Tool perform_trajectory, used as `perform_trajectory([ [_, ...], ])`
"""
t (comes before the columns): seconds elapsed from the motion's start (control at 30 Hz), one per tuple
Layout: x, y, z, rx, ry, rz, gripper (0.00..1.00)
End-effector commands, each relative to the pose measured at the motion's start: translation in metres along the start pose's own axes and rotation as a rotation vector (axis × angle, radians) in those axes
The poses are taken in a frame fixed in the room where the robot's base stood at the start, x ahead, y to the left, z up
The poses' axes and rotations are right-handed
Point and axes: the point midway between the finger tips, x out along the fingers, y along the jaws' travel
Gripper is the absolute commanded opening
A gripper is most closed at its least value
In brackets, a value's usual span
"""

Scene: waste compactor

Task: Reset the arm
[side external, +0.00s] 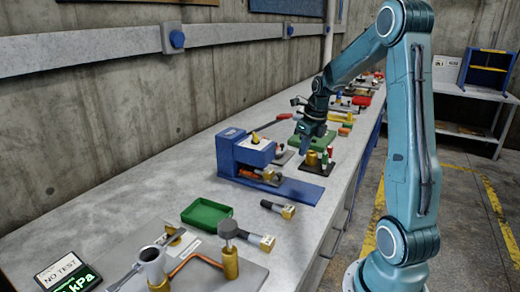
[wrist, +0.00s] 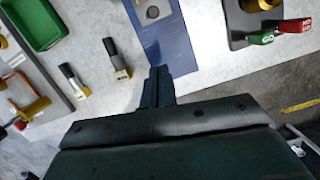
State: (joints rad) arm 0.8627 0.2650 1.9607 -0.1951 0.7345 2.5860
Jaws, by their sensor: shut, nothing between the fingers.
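My gripper (side external: 306,146) hangs down at the end of my arm in the side external view, above the bench near the blue compactor (side external: 245,155) and the dark plate with brass and coloured parts (side external: 321,170). In the wrist view my gripper (wrist: 158,72) shows its fingers together, with nothing between them. The compactor's blue base plate (wrist: 176,48) lies beyond the fingertips. In the side external view a brass-ended piece lies in the compactor's front opening.
A green tray (side external: 207,214) and two black-handled, brass-ended tools (side external: 278,208) (side external: 260,240) lie on the bench (side external: 120,190). A plate with pipe fittings (side external: 190,265) and a kPa display (side external: 68,275) stand at the near end. A concrete wall borders the bench's left side.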

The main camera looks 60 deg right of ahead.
Motion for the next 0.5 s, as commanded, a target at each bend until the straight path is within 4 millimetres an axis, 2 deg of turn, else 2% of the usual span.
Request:
perform_trajectory([
  [0.27,-0.009,0.014,0.003,-0.111,-0.007,-0.005,0.0],
  [0.5,-0.033,0.055,0.006,-0.447,-0.022,-0.023,0.0],
])
